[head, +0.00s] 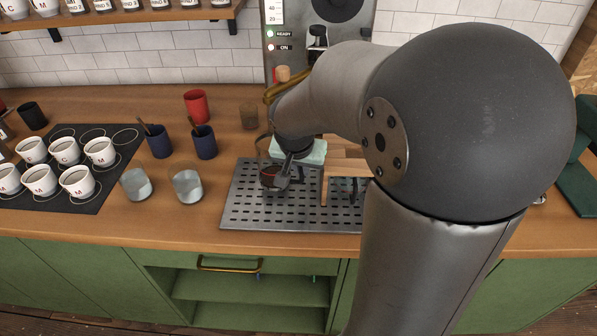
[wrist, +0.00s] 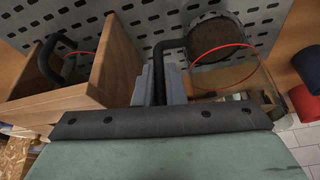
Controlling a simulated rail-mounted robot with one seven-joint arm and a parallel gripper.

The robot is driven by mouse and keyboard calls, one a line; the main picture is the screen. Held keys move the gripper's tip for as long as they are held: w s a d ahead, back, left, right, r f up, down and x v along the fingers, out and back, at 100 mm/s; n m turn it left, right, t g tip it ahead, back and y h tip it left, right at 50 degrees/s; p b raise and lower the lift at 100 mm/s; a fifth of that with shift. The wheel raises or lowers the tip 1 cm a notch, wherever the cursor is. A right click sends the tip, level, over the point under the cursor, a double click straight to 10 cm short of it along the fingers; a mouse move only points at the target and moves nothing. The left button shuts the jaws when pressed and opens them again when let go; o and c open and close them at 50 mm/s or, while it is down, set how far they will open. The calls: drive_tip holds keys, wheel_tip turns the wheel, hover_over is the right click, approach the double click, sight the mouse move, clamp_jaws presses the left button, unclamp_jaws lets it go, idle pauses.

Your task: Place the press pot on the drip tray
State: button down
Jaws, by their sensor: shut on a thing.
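The press pot (head: 265,170) is a clear glass vessel with dark contents, a red ring and a black handle. It is at the back left part of the drip tray (head: 245,212), a flat grey perforated plate on the counter. My gripper (head: 287,166) is at its right side, partly hiding it. In the wrist view my gripper (wrist: 166,84) is shut on the black handle, and the pot (wrist: 222,70) is to the right with the perforated plate behind. I cannot tell whether the pot's base touches the tray.
A wooden stand (head: 345,163) is close right of my gripper; a black curved part shows inside it (wrist: 52,60). Two glass cups (head: 187,186), blue cups (head: 204,142) and a red cup (head: 196,105) stand left. The tray's front left is clear.

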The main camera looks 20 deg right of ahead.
drive_tip(key=shift+f, duration=1)
drive_tip(key=shift+f, duration=0.15)
drive_tip(key=c, duration=1.5)
unclamp_jaws()
drive_tip(key=shift+r, duration=0.5)
drive_tip(key=s+v, duration=0.1)
drive_tip(key=v, duration=1)
drive_tip(key=s+a+f+n+g+y, duration=0.1)
drive_tip(key=s+a+f+n, duration=0.2)
drive_tip(key=s, duration=0.4)
drive_tip(key=s+a+f+n+g+y, duration=0.1)
drive_tip(key=s+a+f+n+g, duration=0.1)
drive_tip(key=s+f, duration=0.4)
drive_tip(key=s+a+n, duration=0.1)
drive_tip(key=s+n, duration=0.1)
drive_tip(key=shift+s+a+f+n+y, duration=0.15)
drive_tip(key=shift+a+f+n+y, duration=0.05)
drive_tip(key=shift+f+n+y, duration=0.2)
